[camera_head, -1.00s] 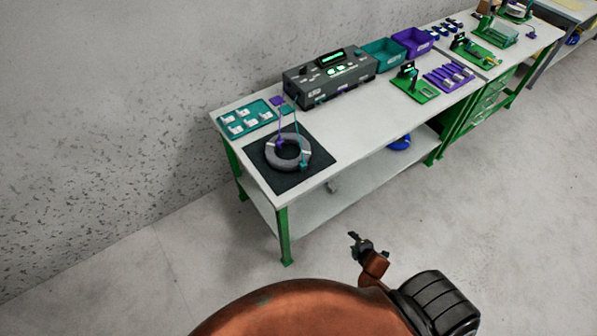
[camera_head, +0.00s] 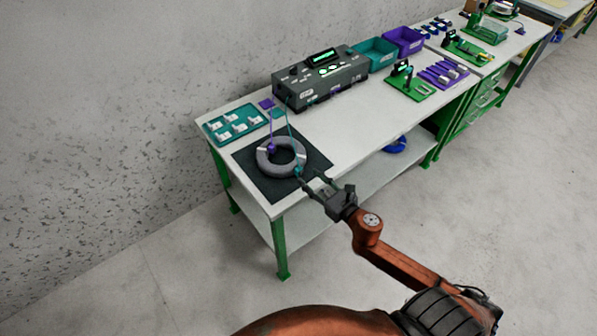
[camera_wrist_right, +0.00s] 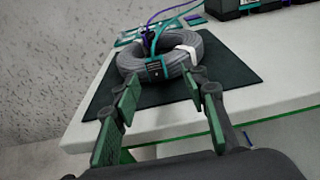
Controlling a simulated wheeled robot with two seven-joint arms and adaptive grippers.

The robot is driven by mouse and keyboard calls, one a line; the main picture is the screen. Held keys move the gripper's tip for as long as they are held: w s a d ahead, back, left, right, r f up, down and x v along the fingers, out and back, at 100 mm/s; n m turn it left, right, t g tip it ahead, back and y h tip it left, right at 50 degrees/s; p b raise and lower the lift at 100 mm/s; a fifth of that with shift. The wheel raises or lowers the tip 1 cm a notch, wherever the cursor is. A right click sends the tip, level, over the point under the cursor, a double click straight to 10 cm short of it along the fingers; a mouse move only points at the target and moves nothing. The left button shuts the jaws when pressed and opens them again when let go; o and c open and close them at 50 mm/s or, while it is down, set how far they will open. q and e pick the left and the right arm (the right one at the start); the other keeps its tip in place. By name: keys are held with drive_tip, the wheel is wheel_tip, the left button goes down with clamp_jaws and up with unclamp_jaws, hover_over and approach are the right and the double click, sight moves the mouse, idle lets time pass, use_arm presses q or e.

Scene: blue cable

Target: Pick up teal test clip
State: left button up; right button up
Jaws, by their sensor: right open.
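The teal test clip (camera_head: 298,171) is small and sits at the near side of a grey cable coil (camera_head: 268,158), with a teal lead running from it to the tester. In the right wrist view the clip (camera_wrist_right: 155,70) shows dark with teal edges against the front of the coil (camera_wrist_right: 188,48). My right gripper (camera_head: 312,180) is open and empty, close to the clip at the table's near edge. In the wrist view its fingers (camera_wrist_right: 165,100) spread on either side below the clip, apart from it. My left gripper is not in view.
The coil lies on a black mat (camera_head: 250,180). A purple clip (camera_head: 271,147) is on the coil's far side. Behind are a dark tester box (camera_head: 320,82), a teal tray (camera_head: 232,124) and teal and purple bins (camera_head: 375,52). The white tabletop (camera_head: 350,130) is clear right of the mat.

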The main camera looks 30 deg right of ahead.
sight(301, 173)
drive_tip(key=w, duration=0.3)
drive_tip(key=w+a, duration=0.1)
drive_tip(key=shift+w+f+b, duration=0.35)
drive_tip(key=shift+f+b, duration=0.05)
drive_tip(key=shift+c, duration=0.3)
drive_tip(key=c, duration=0.8)
drive_tip(key=shift+c, duration=0.2)
